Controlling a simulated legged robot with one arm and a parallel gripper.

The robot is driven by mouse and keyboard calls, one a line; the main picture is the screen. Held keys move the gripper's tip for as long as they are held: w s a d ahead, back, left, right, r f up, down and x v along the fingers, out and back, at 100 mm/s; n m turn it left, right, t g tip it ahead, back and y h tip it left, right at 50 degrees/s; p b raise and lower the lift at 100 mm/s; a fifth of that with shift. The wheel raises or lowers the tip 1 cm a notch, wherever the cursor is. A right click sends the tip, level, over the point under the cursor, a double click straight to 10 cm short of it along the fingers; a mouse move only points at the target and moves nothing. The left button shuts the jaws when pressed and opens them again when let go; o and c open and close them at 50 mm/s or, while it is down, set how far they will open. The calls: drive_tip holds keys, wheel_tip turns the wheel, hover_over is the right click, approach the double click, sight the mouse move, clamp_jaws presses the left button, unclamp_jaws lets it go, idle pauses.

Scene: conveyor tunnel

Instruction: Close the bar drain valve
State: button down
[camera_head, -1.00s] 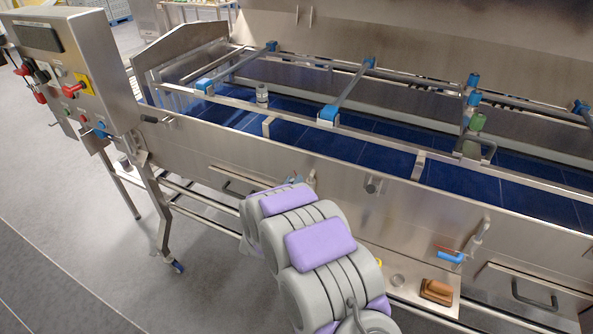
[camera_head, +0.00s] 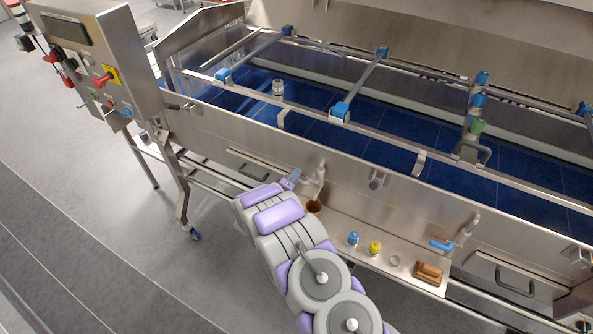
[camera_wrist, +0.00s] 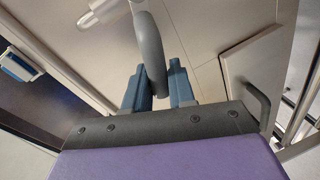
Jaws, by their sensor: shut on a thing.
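A metal valve (camera_head: 319,180) sticks out of the tank's front panel, just right of my gripper (camera_head: 291,181) in the head view. In the wrist view, a curved grey valve handle (camera_wrist: 148,45) comes down from a pale pipe fitting (camera_wrist: 103,12). My gripper (camera_wrist: 161,82) is shut on this handle, with one blue-grey finger on each side. A second valve (camera_head: 468,230) with a blue lever (camera_head: 441,245) sits farther right on the same panel, away from my gripper. No label tells which is the bar drain valve.
A shelf below the panel holds a brown cup (camera_head: 314,207), a blue item (camera_head: 353,238), a yellow item (camera_head: 375,247) and a brown brush-like block (camera_head: 430,272). A control box (camera_head: 95,60) stands at left. Drawer-like handles (camera_head: 515,282) jut from the panel. Floor at left is clear.

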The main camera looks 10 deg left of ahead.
drive_tip(key=shift+w+a+f+n+h, duration=0.1)
drive_tip(key=shift+a+f+n+h, duration=0.1)
drive_tip(key=shift+f+n, duration=0.45)
drive_tip(key=shift+a+f+n+h, duration=0.2)
drive_tip(key=shift+f+n, duration=0.25)
drive_tip(key=shift+n, duration=0.4)
drive_tip(key=shift+f, duration=0.1)
drive_tip(key=c, duration=1.3)
unclamp_jaws()
drive_tip(key=shift+o, duration=1)
drive_tip(key=shift+w+a+f, duration=0.1)
drive_tip(key=shift+a+f, duration=0.1)
drive_tip(key=b+v, duration=0.2)
drive_tip(key=v, duration=1.5)
drive_tip(key=shift+r, duration=0.3)
drive_tip(key=shift+a, duration=0.25)
